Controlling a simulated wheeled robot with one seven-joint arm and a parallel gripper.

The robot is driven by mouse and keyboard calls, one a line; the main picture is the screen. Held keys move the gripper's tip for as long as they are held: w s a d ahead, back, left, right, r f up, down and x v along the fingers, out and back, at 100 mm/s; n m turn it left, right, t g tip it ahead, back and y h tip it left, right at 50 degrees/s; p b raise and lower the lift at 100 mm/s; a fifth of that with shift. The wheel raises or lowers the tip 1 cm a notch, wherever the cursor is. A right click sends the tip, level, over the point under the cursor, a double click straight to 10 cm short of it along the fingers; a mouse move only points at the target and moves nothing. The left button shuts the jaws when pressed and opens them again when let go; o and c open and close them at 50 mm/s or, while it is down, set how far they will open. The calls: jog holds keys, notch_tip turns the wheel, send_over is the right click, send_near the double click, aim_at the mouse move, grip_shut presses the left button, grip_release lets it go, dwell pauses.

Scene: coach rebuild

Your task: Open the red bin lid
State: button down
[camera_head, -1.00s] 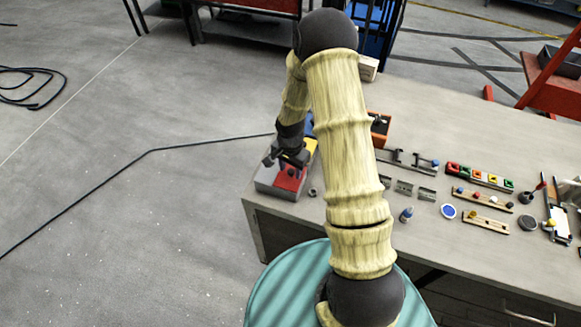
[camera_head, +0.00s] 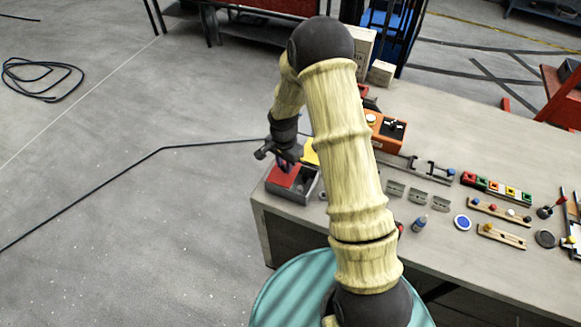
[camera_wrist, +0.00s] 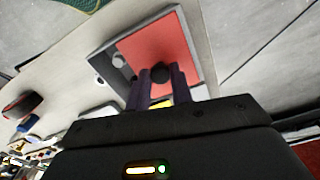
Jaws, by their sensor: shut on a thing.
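The grey bin (camera_head: 308,192) stands at the left corner of the workbench. Its red lid (camera_head: 282,176) sits shifted to the left, and an uncovered strip of the bin shows to its right. In the wrist view the red lid (camera_wrist: 150,48) lies flat in the grey frame, with a round grey thing (camera_wrist: 120,60) visible in the open part beside it. My gripper (camera_wrist: 160,76) is shut on the black knob (camera_wrist: 160,70) of the red lid. In the head view my gripper (camera_head: 284,164) is over the lid and hides the knob.
A yellow lid (camera_head: 311,152) is just behind the red one. An orange box (camera_head: 387,133), rails, grey brackets and small parts stand to the right on the workbench (camera_head: 460,130). Open floor lies left of the bin.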

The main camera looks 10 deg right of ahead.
jog(key=shift+w+d, duration=0.1)
jog(key=c, duration=1.2)
grip_release()
notch_tip(320, 180, up, 18)
jog(key=b, duration=0.4)
jog(key=shift+f+b, duration=0.25)
jog(key=shift+b, duration=0.15)
jog(key=s+d+f+n+t, duration=0.1)
jog(key=s+d+n, duration=0.1)
jog(key=s+n, duration=0.3)
jog(key=s+d+f+n+t+b, duration=0.1)
jog(key=s+n, duration=0.3)
jog(key=s, duration=0.9)
jog(key=shift+s+d+f+n+t, duration=0.3)
jog(key=shift+d+f+n, duration=0.1)
jog(key=shift+d+f, duration=0.15)
